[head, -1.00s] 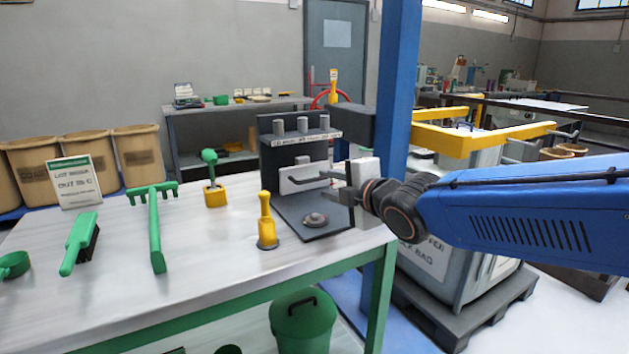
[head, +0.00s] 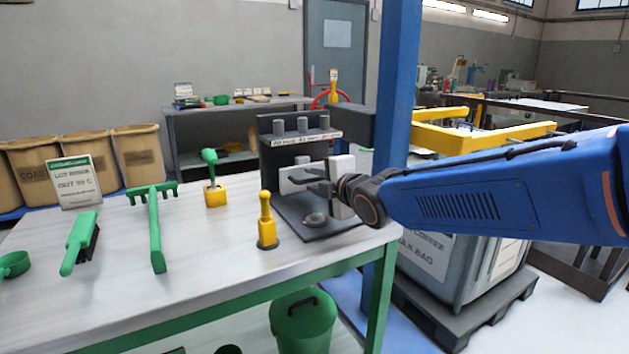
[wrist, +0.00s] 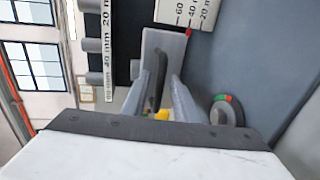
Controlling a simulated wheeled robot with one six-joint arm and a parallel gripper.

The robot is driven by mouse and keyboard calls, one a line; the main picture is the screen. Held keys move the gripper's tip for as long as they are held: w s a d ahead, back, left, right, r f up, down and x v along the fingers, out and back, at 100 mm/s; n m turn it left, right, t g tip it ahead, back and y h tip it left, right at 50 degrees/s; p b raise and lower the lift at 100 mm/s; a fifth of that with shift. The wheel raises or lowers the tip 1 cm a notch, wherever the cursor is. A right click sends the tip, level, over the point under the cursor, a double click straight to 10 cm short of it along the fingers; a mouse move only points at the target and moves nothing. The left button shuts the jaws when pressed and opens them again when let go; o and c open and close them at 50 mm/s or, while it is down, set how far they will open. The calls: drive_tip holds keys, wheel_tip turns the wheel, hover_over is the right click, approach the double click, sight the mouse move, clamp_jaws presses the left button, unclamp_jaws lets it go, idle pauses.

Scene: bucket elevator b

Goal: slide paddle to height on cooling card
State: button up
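The dark stand (head: 272,150) at the bench's right end carries a pale plate (head: 288,182), which looks like the paddle. In the wrist view the pale plate (wrist: 165,42) has a dark upright bar (wrist: 158,84) in front of it. My gripper (head: 312,182) is at the plate, its fingers on either side of the bar in the wrist view (wrist: 164,92). They look apart, and contact with the bar is unclear.
A round knob (wrist: 226,110) with red and green marks sits right of the fingers. A blue post (head: 396,90) rises beside the stand.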

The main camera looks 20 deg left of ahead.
clamp_jaws()
drive_tip(key=shift+f, duration=1.1)
drive_tip(key=shift+o, duration=0.9)
unclamp_jaws()
drive_tip(key=shift+r, duration=0.1)
drive_tip(key=shift+s, duration=0.1)
drive_tip(key=v, duration=1.7)
drive_tip(key=shift+s+d, duration=0.1)
drive_tip(key=shift+d, duration=0.05)
